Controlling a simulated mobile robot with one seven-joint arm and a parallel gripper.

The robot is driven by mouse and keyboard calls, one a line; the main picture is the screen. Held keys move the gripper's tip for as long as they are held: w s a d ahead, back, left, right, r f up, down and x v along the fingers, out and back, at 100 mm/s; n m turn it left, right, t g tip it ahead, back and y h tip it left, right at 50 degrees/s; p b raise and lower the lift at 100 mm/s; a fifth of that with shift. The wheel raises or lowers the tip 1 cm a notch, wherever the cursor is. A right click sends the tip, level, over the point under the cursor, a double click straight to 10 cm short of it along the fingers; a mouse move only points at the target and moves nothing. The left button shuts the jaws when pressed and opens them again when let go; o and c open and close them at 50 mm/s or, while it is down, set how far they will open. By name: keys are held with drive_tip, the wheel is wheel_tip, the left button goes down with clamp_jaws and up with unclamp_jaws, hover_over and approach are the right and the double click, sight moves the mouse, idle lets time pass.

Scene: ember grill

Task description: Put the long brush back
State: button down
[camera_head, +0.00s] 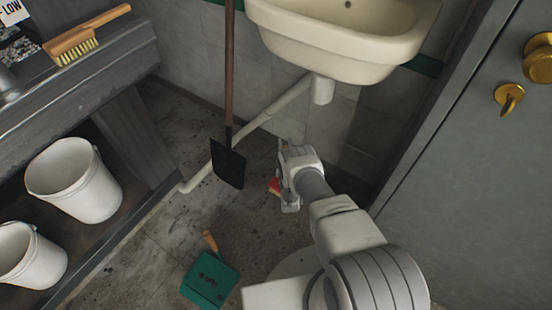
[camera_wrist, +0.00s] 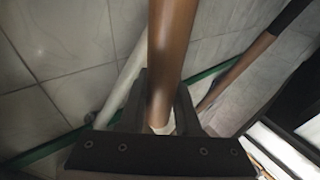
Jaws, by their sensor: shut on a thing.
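My gripper (camera_head: 283,180) is low in front of the tiled wall, below the sink. In the wrist view its fingers (camera_wrist: 158,115) are shut around a thick brown wooden handle (camera_wrist: 172,48), which I take to be the long brush. The handle runs up out of the top of that view. In the head view only a small red-orange piece (camera_head: 275,187) shows beside the fingers; whether it belongs to the brush I cannot tell. The brush's head is not clearly visible.
A long-handled shovel (camera_head: 228,165) stands upright by the wall, left of my gripper. The sink (camera_head: 340,45) and its pipe are above and behind. A green dustpan (camera_head: 210,280) lies on the floor. A short brush (camera_head: 85,40) lies on the counter, above white buckets (camera_head: 75,180). A door (camera_head: 480,170) is right.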

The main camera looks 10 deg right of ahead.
drive_tip(key=w+a+f+b, duration=0.2)
drive_tip(key=a+f+b, duration=0.1)
drive_tip(key=f, duration=0.3)
drive_tip(key=shift+b, duration=0.45)
drive_tip(key=c, duration=0.6)
unclamp_jaws()
drive_tip(key=shift+f, duration=0.1)
